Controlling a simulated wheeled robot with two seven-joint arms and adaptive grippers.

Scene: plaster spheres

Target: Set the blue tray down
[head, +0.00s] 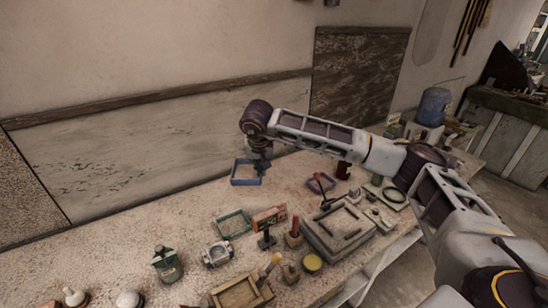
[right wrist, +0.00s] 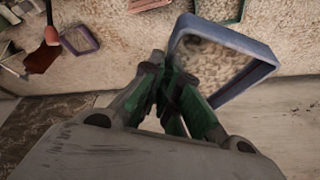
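The blue tray (head: 245,182) is a shallow square tray near the back wall, left of my right arm in the head view. My right gripper (head: 260,167) is at the tray's right side, pointing down. In the right wrist view the green-padded fingers of my right gripper (right wrist: 172,88) are close together on one side of the tray (right wrist: 235,37), gripping its rim. The tray looks empty. The contact point is partly hidden by the fingers. I cannot tell whether the tray's underside touches the worktop or hangs just above it. My left gripper is not in view.
The speckled worktop (head: 130,225) is bare left of the tray. A large grey box (head: 338,230) is at front right. The wall (head: 130,160) is close behind.

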